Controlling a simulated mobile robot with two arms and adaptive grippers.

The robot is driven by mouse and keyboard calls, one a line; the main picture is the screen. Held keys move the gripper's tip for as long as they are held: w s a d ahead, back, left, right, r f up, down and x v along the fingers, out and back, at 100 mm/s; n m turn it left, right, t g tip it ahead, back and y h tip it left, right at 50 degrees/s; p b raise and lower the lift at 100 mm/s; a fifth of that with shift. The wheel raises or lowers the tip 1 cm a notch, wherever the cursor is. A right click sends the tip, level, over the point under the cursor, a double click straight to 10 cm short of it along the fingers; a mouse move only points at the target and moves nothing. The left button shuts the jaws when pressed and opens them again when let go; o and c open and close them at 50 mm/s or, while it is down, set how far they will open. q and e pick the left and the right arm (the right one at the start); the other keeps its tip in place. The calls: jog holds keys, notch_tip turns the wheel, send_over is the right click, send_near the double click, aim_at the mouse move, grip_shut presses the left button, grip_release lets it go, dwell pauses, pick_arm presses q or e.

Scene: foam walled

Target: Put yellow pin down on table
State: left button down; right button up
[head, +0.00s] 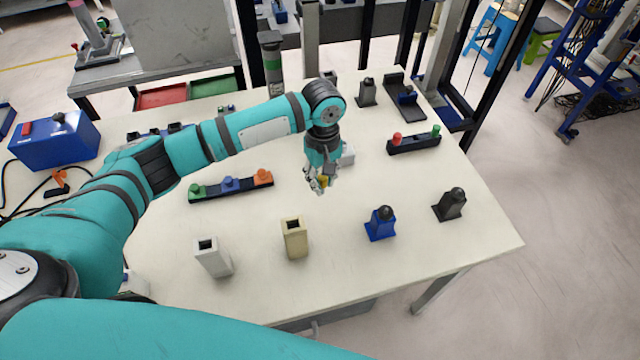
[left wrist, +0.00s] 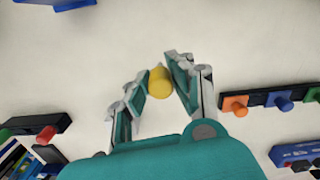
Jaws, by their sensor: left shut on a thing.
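The yellow pin (left wrist: 160,82) is a small yellow cylinder held between the fingertips of my left gripper (left wrist: 164,84) in the left wrist view. In the head view the yellow pin (head: 323,181) shows partly between the fingers of my left gripper (head: 320,182), which points down over the middle of the white table (head: 440,290). Whether the pin touches the table is hard to tell. My right gripper is not in view.
A black rack (head: 230,188) with green, blue and orange pins lies left of the gripper. Another rack (head: 414,143) with red and green pins lies to the right. A beige holder (head: 294,240), a white holder (head: 212,260) and a blue holder (head: 381,226) stand nearer the front.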

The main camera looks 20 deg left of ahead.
aim_at(323, 190)
pick_arm(q)
jog(key=shift+f, duration=1.9)
jog(key=shift+f, duration=0.1)
jog(key=c, duration=1.2)
grip_release()
jog(key=shift+o, duration=0.2)
jog(key=r, duration=0.6)
jog(key=r+b, duration=0.1)
jog(key=r, duration=0.5)
jog(key=shift+w+a+r, duration=0.15)
jog(key=shift+w, duration=0.05)
